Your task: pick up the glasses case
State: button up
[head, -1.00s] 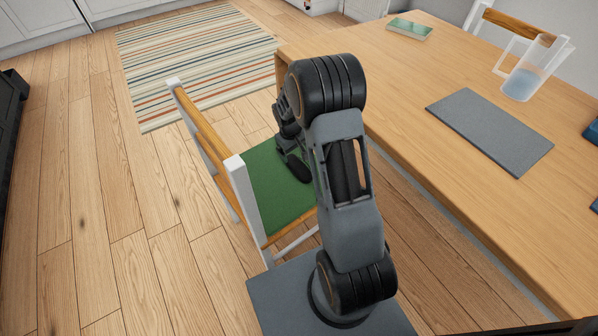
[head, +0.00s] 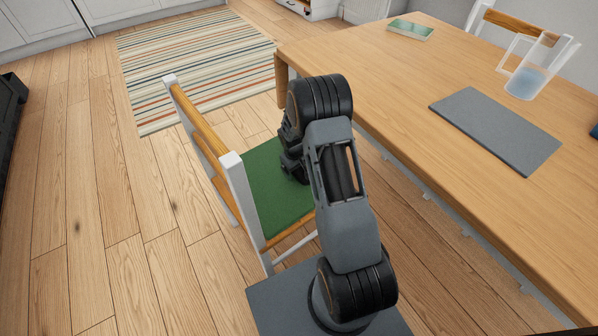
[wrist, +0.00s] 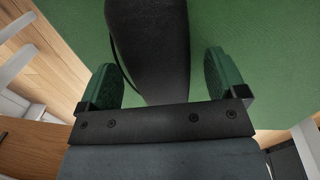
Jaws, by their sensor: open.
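The glasses case (wrist: 150,45) is a dark, rounded, elongated shape on the green chair seat (wrist: 235,40) in the wrist view. My gripper (wrist: 163,82) is open, with one green-padded finger on each side of the case. A gap of green seat shows between the case and each finger. The near end of the case is hidden behind the gripper's dark crossbar. In the head view, my gripper (head: 293,165) is low over the green seat (head: 268,185), partly covered by my arm, and I cannot make out the case apart from it.
The chair's wood-and-white backrest (head: 200,120) rises left of my arm. The wooden table (head: 400,75) stands close on the right, with a grey mat (head: 495,130), a clear pitcher (head: 525,80) and a green book (head: 410,29). A striped rug (head: 200,65) lies beyond the chair.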

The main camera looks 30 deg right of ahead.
jog(key=shift+f, duration=0.15)
jog(key=shift+c, duration=0.2)
jog(key=c, duration=1)
